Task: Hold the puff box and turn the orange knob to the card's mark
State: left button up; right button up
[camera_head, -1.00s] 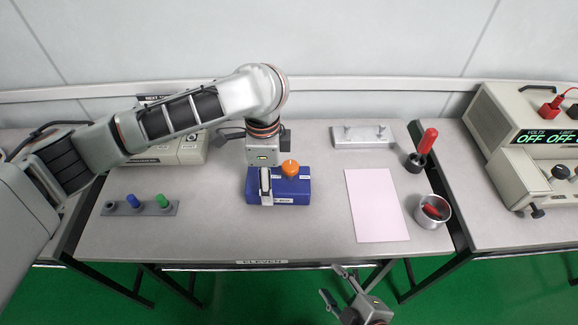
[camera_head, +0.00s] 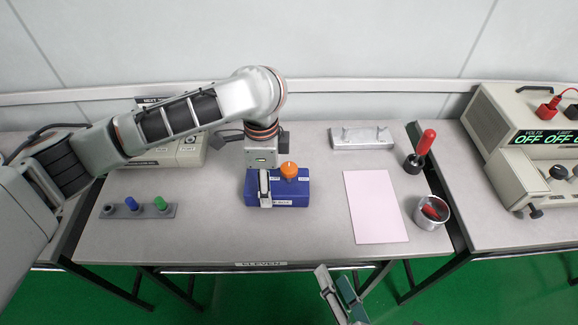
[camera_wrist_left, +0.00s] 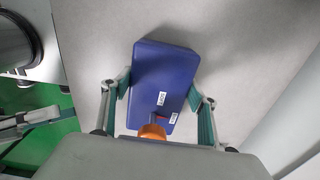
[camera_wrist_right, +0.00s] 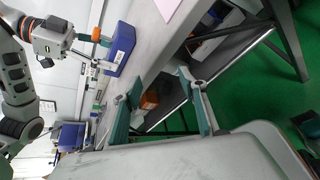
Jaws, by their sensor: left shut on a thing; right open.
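The puff box is a blue box (camera_head: 290,198) on the table, with white labels and an orange knob (camera_head: 289,170) on top. My left gripper (camera_head: 264,188) is shut on the blue box from above, its fingers along the box's sides; the left wrist view shows the box (camera_wrist_left: 163,80) between them and part of the orange knob (camera_wrist_left: 152,131). My right gripper (camera_head: 338,284) is open and empty in front of the table's front edge. The right wrist view shows its spread fingers (camera_wrist_right: 160,108) and the blue box (camera_wrist_right: 121,48) beyond. No mark is readable on the knob.
A pale pink sheet (camera_head: 376,206) lies right of the box. A metal cup (camera_head: 431,213) and a red-handled tool (camera_head: 424,146) stand at the right edge. A grey rack (camera_head: 138,211) with blue and green pegs lies left. The table between sheet and box is clear.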

aim_at(295, 173)
jog(key=w+d+r+t+h, duration=0.1)
jog(key=w+d+r+h, duration=0.1)
jog(key=d+r, duration=0.3)
jog(key=w+a+r+n+y, duration=0.1)
jog(key=w+n, duration=0.1)
jog(key=w+a+r+n+t+y, duration=0.1)
jog(key=a+n+y, duration=0.1)
jog(key=w+a+r+n+y, duration=0.1)
jog(key=w+a+n+y, duration=0.1)
jog(key=shift+w+a+r, duration=0.1)
jog(key=shift+w+r, duration=0.05)
jog(key=shift+w, duration=0.2)
jog(key=w+n+y, duration=0.1)
jog(key=n, duration=0.1)
jog(key=w+r+n+y, duration=0.1)
jog(key=n+y, duration=0.1)
jog(key=n, duration=0.1)
jog(key=w+n+g+y, duration=0.1)
jog(key=w+n, duration=0.1)
jog(key=shift+w+a+r+y, duration=0.1)
jog(key=shift+a+r+y, duration=0.1)
jog(key=shift+a+y, duration=0.2)
jog(key=n, duration=0.1)
jog(key=w+n+g, duration=0.1)
jog(key=shift+w+d+r+n+y, duration=0.1)
jog(key=shift+w+d+n+y, duration=0.05)
jog(key=shift+n+y, duration=0.2)
jog(key=x, duration=1.2)
jog(key=shift+c, duration=0.2)
jog(key=c, duration=1.1)
